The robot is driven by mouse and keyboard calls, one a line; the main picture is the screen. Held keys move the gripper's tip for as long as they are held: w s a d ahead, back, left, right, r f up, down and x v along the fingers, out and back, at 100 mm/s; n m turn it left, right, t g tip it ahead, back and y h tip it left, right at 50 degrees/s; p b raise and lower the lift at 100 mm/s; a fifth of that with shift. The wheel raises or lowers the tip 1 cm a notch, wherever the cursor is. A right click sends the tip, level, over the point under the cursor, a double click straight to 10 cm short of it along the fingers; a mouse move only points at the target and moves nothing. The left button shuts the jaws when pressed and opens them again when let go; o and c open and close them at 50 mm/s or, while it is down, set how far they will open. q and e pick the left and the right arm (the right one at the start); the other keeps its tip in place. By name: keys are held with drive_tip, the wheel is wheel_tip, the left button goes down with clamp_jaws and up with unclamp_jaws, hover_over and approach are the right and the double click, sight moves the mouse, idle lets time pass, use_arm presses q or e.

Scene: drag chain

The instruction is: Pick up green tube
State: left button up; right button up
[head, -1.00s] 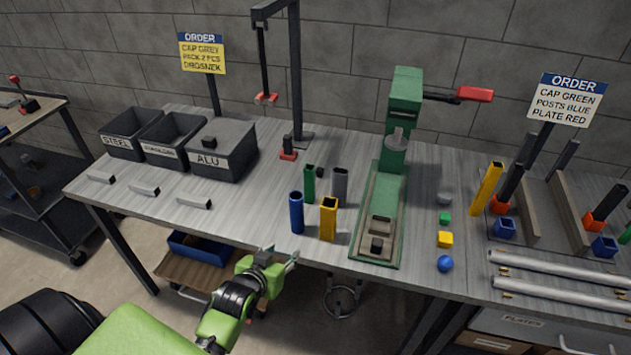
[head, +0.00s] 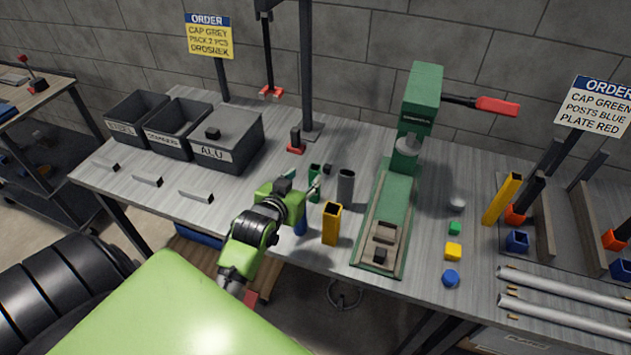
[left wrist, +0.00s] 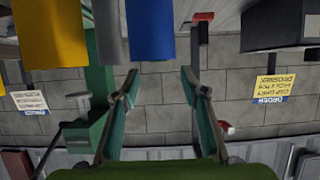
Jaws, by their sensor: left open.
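The green tube (head: 314,188) stands upright on the bench, partly hidden by a finger of my left gripper (head: 303,181). The gripper is open and empty, its fingertips close to the green tube; I cannot tell whether they touch. The blue tube (head: 301,227) stands mostly hidden behind the gripper. The yellow tube (head: 332,224) and grey tube (head: 345,187) stand just right. In the upside-down left wrist view, the open fingers (left wrist: 160,75) have the blue tube (left wrist: 152,30) near their tips, beside the grey (left wrist: 108,30) and yellow (left wrist: 50,32) tubes. I cannot make out the green tube there. My right gripper is not in view.
The green press (head: 385,220) stands right of the tubes. A small red-and-black part (head: 296,142) is behind them. Bins, including the ALU bin (head: 228,140), stand back left. Small metal parts (head: 196,195) lie on the left bench, with free room between.

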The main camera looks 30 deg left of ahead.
sight(315, 169)
use_arm(q)
drive_tip(key=x, duration=0.4)
drive_tip(key=shift+w+f+p, duration=0.15)
drive_tip(key=shift+w+p, duration=0.1)
drive_tip(key=shift+p, duration=0.05)
drive_tip(key=shift+p+x, duration=0.6)
drive_tip(key=shift+x, duration=1.65)
drive_tip(key=shift+s+d+f, duration=0.1)
drive_tip(key=shift+d+f, duration=0.05)
drive_tip(key=shift+f, duration=0.05)
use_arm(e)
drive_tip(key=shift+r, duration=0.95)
use_arm(q)
clamp_jaws()
